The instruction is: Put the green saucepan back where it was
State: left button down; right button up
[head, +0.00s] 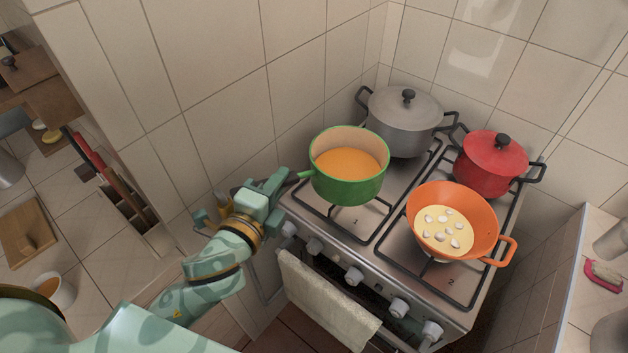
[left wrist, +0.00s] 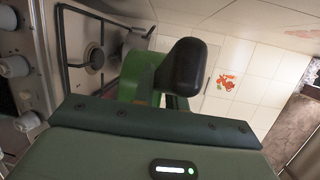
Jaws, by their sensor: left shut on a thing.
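The green saucepan (head: 348,190) holds orange soup and is upright over the front-left burner, marked 1. I cannot tell whether its base touches the grate. Its handle points left toward my left gripper (head: 286,185), which is shut on it. In the left wrist view the handle's dark end (left wrist: 182,66) rises beyond the gripper's edge, with part of the green saucepan (left wrist: 138,72) behind it. The gripper hides much of the saucepan there. My right gripper is not in view.
A grey lidded pot (head: 403,125) stands on the back-left burner, close behind the saucepan. A red lidded pot (head: 490,165) is at the back right. An orange pan (head: 480,205) with pale pieces in it is at the front right. A towel (head: 325,305) hangs on the stove front.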

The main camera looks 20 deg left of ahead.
aim_at(312, 178)
pick_arm(q)
jog(key=w+f+b, duration=0.4)
jog(key=w+f, duration=0.4)
jog(key=f, duration=0.2)
jog(key=shift+d+f, duration=0.25)
jog(key=shift+d, duration=0.15)
jog(key=c, duration=1.4)
grip_release()
jog(key=shift+c, duration=0.2)
jog(key=shift+s, duration=0.1)
